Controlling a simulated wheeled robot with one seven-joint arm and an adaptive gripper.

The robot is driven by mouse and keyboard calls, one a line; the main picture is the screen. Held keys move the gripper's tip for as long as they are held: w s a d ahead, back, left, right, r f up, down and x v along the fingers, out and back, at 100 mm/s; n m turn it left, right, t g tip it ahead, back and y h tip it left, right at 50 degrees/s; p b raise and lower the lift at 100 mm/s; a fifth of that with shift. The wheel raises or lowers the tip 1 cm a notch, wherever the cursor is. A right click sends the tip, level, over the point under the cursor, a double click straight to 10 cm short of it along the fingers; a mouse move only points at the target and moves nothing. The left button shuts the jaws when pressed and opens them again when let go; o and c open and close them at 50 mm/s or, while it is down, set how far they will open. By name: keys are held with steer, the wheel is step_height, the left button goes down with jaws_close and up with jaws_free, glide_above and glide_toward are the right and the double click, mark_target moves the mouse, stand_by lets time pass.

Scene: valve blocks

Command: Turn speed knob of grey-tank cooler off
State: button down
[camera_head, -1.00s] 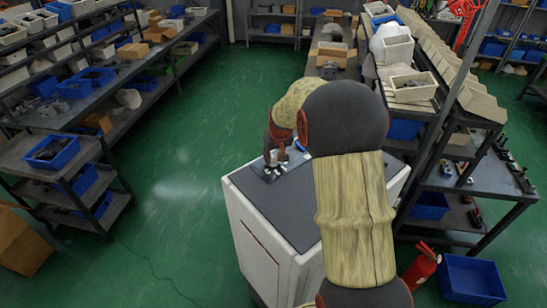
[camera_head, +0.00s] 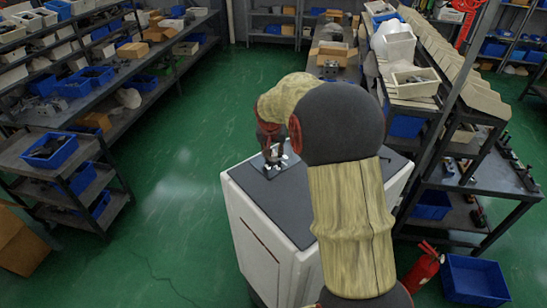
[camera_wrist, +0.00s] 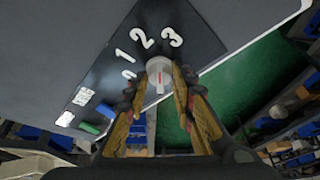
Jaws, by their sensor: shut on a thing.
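The speed knob (camera_wrist: 158,66) is a small light-grey round knob with a red mark on its face. It sits on a dark panel (camera_wrist: 185,20) with the white numerals 0, 1, 2 and 3 around it. My gripper (camera_wrist: 162,72) is shut on the knob, one finger on each side. The red mark points down in the wrist view, between the fingers, away from the numerals. In the head view the cooler (camera_head: 263,236) is a white cabinet with a dark top. My arm covers much of it, and I cannot make out a grey tank.
White labels and a green rocker-like part (camera_wrist: 90,128) lie along the panel's left side. A red fire extinguisher (camera_head: 422,268) and a blue bin (camera_head: 473,279) stand right of the cooler. Shelving (camera_head: 80,170) lines the left. Green floor (camera_head: 170,215) is open between.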

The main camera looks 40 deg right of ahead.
steer(key=m+g+b, duration=0.1)
steer(key=m+b, duration=0.2)
steer(key=shift+w+a+f+h+b, duration=0.1)
steer(key=shift+f+h+b, duration=0.05)
steer(key=shift+h+b, duration=0.2)
steer(key=shift+m+g+b, duration=0.3)
steer(key=shift+m+b, duration=0.35)
steer(key=shift+m, duration=0.05)
steer(key=c, duration=1.5)
jaws_free()
steer(key=shift+c, duration=0.2)
steer(key=shift+r, duration=0.25)
steer(key=v, duration=1.1)
steer(key=shift+a+r, duration=0.25)
steer(key=shift+r, duration=0.1)
